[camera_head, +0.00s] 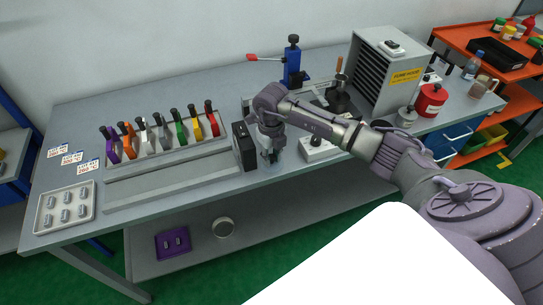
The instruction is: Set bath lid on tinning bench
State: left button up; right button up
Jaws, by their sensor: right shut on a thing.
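The tinning bench (75,115) is the long grey table across the view. My right gripper (270,157) is over the middle of its front part, pointing down beside an upright dark block (244,147). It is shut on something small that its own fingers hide. I cannot tell whether this is the bath lid. A round silver piece (405,117) stands on the bench beyond my right forearm; I cannot tell whether it is a lid. A dark pot-like thing with a wooden-handled tool (339,92) stands at the back. My left gripper is not in view.
A rack of coloured-handled tools (160,150), a tray of small parts (65,207) and a long grey rail (170,183) fill the left. A white dial box (318,148), fume hood (388,72) and red can (432,100) stand right. Bare bench shows at the back left.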

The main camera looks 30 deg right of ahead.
jog(key=shift+f+b, duration=0.3)
jog(key=o, duration=1.6)
jog(key=shift+r, duration=0.1)
jog(key=shift+r+p, duration=2.45)
jog(key=shift+r, duration=1)
